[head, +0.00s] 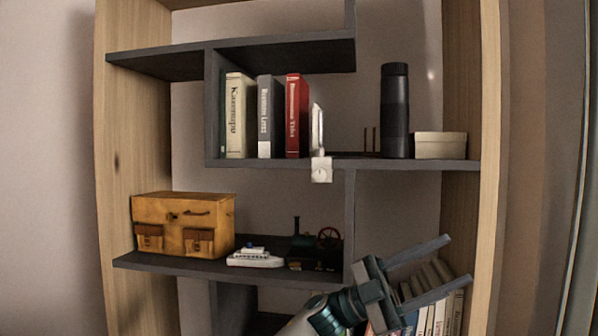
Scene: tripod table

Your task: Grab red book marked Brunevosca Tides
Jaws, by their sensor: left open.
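The red book (297,115) stands upright on the upper shelf, its spine facing me with light lettering too small to read fully. A cream book (235,115) stands further left. My left gripper (458,260) is at the lower right, below and to the right of the red book. Its two fingers are spread wide, point right and hold nothing. It is well apart from the red book. My right gripper is not in view.
A white object (321,170) sits at the shelf edge just right of the red book. A black cylinder (395,110) and pale box (440,145) stand further right. Below are a wooden case (183,222), toy boat (255,257) and toy engine (303,251). More books (440,312) stand behind my gripper.

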